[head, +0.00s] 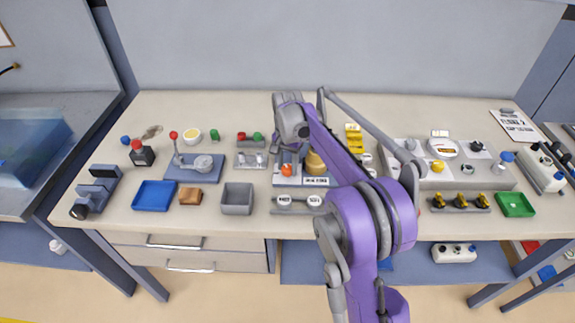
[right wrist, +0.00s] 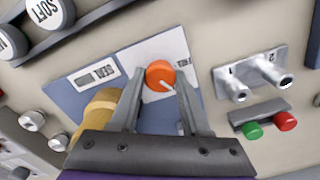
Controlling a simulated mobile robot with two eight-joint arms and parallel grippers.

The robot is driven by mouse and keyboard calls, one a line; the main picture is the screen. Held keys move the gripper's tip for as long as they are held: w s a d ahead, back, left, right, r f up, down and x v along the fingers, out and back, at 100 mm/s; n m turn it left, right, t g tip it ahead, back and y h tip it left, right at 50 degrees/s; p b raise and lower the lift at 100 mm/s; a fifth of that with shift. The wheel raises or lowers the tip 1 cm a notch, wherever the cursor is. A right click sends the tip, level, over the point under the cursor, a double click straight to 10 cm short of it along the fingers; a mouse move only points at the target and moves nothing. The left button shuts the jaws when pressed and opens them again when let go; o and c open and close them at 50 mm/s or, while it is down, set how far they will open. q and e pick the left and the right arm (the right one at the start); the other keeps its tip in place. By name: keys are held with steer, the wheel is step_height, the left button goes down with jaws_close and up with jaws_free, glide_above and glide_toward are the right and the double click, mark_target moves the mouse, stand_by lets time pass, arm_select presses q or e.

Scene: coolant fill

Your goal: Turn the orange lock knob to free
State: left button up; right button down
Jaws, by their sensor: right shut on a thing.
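The orange lock knob (right wrist: 159,71) sits on a pale plate (right wrist: 140,52) on a blue-grey base (right wrist: 66,97). It has a white pointer mark towards its lower right in the right wrist view. My right gripper (right wrist: 160,80) is shut on the knob, one finger on each side. In the head view the orange knob (head: 286,169) shows just below my right gripper (head: 288,157). A brass-coloured part (right wrist: 97,112) stands left of the fingers in the wrist view. The label by the knob is partly hidden by a finger. My left gripper is not in view.
Silver twin fittings (right wrist: 252,77) and a green and red pair (right wrist: 268,122) stand close to the right of my fingers in the wrist view. A grey bin (head: 237,199) and a blue tray (head: 154,195) lie to the left in the head view.

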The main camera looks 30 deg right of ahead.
mark_target(287, 168)
steer(key=n, duration=1.1)
steer(key=shift+n, duration=0.4)
stand_by(0.4)
steer(key=shift+c, duration=1.9)
jaws_free()
steer(key=shift+r, duration=0.15)
step_height(287, 168, up, 11)
steer(key=p, duration=0.1)
steer(key=shift+f, duration=0.2)
